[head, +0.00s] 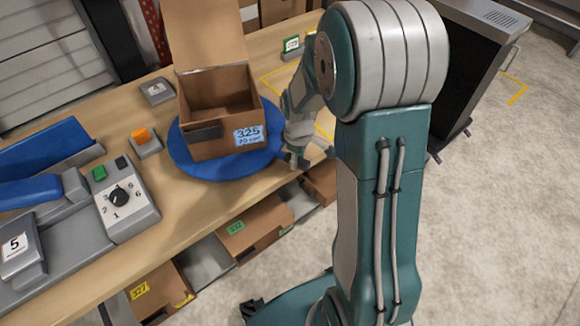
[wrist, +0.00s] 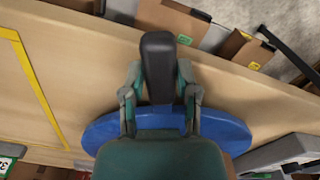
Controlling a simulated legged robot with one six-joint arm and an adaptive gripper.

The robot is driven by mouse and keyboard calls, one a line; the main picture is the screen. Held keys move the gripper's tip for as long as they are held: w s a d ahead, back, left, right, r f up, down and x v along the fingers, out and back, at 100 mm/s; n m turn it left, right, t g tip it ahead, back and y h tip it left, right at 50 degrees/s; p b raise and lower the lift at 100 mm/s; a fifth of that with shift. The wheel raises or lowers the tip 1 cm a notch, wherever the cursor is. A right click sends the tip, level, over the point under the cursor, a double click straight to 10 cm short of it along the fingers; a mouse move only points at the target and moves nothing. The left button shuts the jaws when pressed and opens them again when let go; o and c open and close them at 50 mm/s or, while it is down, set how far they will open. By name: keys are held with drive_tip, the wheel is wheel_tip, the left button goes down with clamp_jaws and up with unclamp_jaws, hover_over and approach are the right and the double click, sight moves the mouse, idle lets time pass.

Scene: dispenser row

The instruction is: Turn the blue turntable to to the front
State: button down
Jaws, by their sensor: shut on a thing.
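The blue turntable (head: 185,158) is a flat round disc on the wooden bench in the head view; its rim also shows in the wrist view (wrist: 232,130). An open cardboard box labelled 325 (head: 215,115) stands on it, the label facing the near side. My gripper (head: 292,158) is low at the turntable's right edge in the head view. In the wrist view my gripper (wrist: 160,72) has its two fingers closed against both sides of a black rounded handle (wrist: 158,52), which juts out past the blue rim. The head view hides this grip behind the fingers.
A control box with a black dial (head: 120,196), an orange button (head: 141,135) and a grey 5 block (head: 17,245) lie left of the turntable. Open boxes (head: 253,225) sit below the bench edge. A yellow-taped area (head: 285,70) lies at the back right.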

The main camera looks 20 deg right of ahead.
drive_tip(key=w+d+n, duration=0.2)
drive_tip(key=w+d, duration=0.2)
drive_tip(key=shift+w+d+n, duration=0.1)
drive_tip(key=shift+w+n, duration=0.1)
drive_tip(key=shift+n, duration=0.2)
drive_tip(key=shift+w+d+n, duration=0.4)
drive_tip(key=shift+w+d, duration=0.05)
drive_tip(key=shift+w, duration=0.25)
drive_tip(key=shift+w+d+n, duration=0.4)
drive_tip(key=shift+w, duration=0.4)
drive_tip(key=shift+w+r, duration=0.1)
drive_tip(key=shift+r, duration=0.05)
drive_tip(key=shift+c, duration=1.8)
unclamp_jaws()
drive_tip(key=shift+d, duration=0.15)
wheel_tip(320, 180, up, 12)
drive_tip(key=shift+f, duration=0.2)
